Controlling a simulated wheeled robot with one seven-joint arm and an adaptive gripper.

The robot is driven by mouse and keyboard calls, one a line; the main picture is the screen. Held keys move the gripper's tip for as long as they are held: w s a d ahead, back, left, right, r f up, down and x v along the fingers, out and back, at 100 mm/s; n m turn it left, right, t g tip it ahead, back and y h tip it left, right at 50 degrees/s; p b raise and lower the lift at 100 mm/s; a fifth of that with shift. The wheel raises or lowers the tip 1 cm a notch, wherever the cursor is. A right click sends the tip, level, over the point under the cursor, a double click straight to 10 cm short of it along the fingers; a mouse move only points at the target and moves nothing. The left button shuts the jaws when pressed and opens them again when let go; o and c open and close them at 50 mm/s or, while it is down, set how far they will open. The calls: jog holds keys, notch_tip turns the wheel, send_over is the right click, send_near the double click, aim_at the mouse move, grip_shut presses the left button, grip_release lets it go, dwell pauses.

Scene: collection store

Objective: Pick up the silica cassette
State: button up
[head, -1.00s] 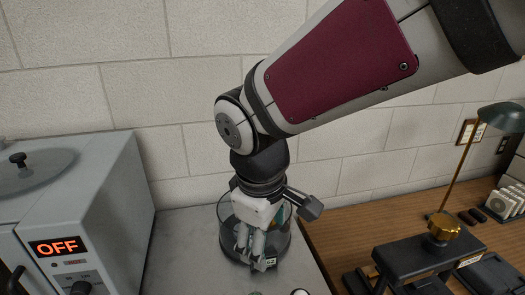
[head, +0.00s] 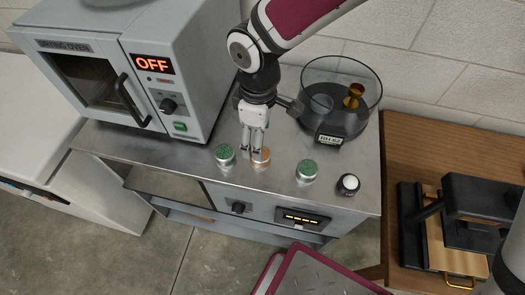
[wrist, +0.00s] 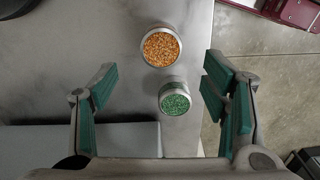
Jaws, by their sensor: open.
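Small round canisters with granule-filled tops stand near the bench's front edge: a left green one (head: 225,154), an orange one (head: 261,158) and a right green one (head: 306,170). I cannot tell for certain which is the silica cassette. My gripper (head: 253,149) points down above the bench by the orange and left green ones, and partly overlaps the orange one. In the wrist view my gripper (wrist: 158,80) is open and empty, its teal pads wide apart. The green canister (wrist: 174,100) shows between the fingers, with the orange one (wrist: 161,47) just beyond.
A drying oven (head: 150,62) reading OFF stands left of my gripper. A clear round vessel (head: 340,112) holding a brass piece stands behind to the right. A white-topped round item (head: 348,184) sits at the right front. A wooden table (head: 425,150) with a black press adjoins the bench.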

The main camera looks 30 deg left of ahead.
aim_at(258, 166)
jog(key=shift+d+f+p, duration=0.15)
jog(key=shift+f+p, duration=0.65)
jog(key=shift+f, duration=3.05)
jog(key=shift+c, duration=0.6)
jog(key=c, duration=1.2)
